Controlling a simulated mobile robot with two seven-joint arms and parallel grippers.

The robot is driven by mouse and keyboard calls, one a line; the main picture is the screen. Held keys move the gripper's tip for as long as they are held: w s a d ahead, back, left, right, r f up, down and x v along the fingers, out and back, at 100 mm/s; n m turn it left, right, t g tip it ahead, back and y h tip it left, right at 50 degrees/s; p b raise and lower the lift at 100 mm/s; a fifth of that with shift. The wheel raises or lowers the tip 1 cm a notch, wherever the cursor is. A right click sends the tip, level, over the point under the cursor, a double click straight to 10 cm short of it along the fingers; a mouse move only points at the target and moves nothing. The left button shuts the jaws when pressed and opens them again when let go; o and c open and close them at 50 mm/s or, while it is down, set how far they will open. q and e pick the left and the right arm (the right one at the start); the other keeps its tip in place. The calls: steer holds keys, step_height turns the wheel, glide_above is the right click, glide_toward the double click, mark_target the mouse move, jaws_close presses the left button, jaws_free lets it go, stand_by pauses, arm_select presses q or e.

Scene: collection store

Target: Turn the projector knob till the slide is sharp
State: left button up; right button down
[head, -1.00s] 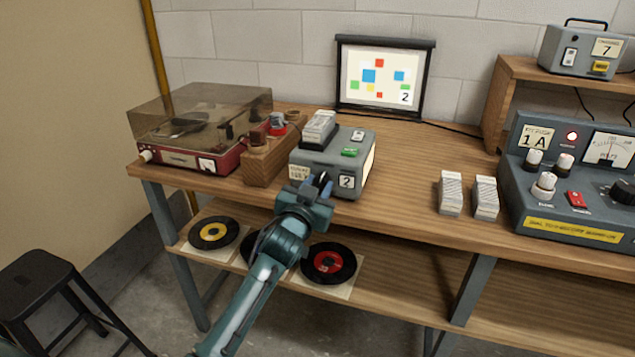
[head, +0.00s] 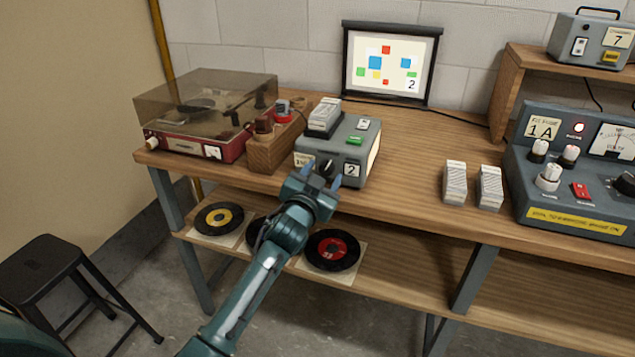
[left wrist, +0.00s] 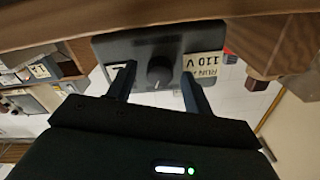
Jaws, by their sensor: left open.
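The grey projector (head: 365,137) stands near the front edge of the bench, with a slide box on top. Its black knob (head: 327,167) is on the front face, beside a "2" label; it also shows in the left wrist view (left wrist: 160,73), with a pale mark at its lower edge. My left gripper (head: 322,175) is open just in front of the knob, its fingers either side and apart from it. My right gripper is out of view.
A record player (head: 200,145) and a wooden block (head: 275,150) stand left of the projector. Two slide boxes (head: 455,183) and a blue-grey control console (head: 570,185) stand to the right. Records lie on the lower shelf (head: 400,280). A black stool (head: 55,265) is at lower left.

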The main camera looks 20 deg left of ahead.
arm_select(q)
steer(key=s, duration=1.3)
steer(key=shift+a, duration=0.2)
